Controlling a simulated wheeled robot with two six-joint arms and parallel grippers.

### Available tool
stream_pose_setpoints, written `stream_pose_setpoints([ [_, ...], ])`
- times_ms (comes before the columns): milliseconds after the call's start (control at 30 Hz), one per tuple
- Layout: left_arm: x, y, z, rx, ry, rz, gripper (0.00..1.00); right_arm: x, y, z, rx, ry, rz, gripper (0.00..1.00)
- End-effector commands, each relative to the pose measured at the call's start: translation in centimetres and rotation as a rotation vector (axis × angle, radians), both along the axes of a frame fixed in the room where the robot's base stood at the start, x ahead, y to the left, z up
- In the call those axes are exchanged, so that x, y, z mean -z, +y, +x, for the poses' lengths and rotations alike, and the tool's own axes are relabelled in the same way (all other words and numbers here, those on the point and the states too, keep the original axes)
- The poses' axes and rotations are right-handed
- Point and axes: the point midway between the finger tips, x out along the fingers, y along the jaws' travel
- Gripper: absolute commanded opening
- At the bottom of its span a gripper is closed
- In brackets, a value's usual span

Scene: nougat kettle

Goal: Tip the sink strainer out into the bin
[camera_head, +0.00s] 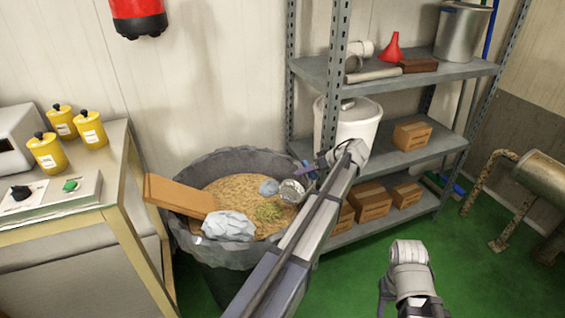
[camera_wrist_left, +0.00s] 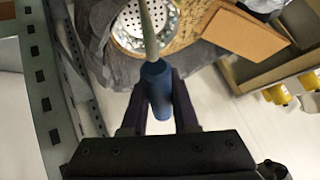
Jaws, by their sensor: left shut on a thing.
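The sink strainer (camera_head: 291,190) is a round silver perforated piece. In the left wrist view its holed disc (camera_wrist_left: 130,20) is at the top, with a pale rod leading to a blue handle (camera_wrist_left: 157,90). My left gripper (camera_head: 310,168) is shut on the blue handle at the right side of the bin. The strainer is over the bin's contents; I cannot tell whether it touches them. The bin (camera_head: 205,255) is dark grey with a lined rim, filled with tan crumbly waste. My right arm shows at the lower right, its fingers not clearly visible.
A brown board (camera_head: 180,196), a crumpled pale bag (camera_head: 228,226) and a greenish clump (camera_head: 267,211) lie in the bin. Metal shelving (camera_head: 400,78) stands close on the right, a bench with yellow canisters (camera_head: 48,153) on the left. Green floor is open at the lower right.

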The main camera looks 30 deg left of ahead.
Motion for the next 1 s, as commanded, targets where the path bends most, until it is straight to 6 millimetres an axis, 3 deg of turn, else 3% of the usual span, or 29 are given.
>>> stream_pose_setpoints([
  [33, -1.0, 0.1, -0.1, 0.000, -0.005, -0.036, 0.00, -1.6, 0.0, 0.0, 0.000, 0.000, 0.000, 0.50],
  [433, -1.9, 0.0, 0.0, 0.000, -0.054, -0.364, 0.00, -6.9, 0.0, 0.0, 0.000, 0.000, 0.000, 0.50],
  [633, -1.7, -0.1, 0.0, 0.001, -0.066, -0.465, 0.00, -7.6, 0.0, 0.0, 0.000, 0.000, 0.000, 0.50],
  [1000, -1.5, -0.3, 0.0, 0.002, -0.066, -0.470, 0.00, -7.5, 0.0, 0.0, 0.000, 0.000, 0.000, 0.50],
])
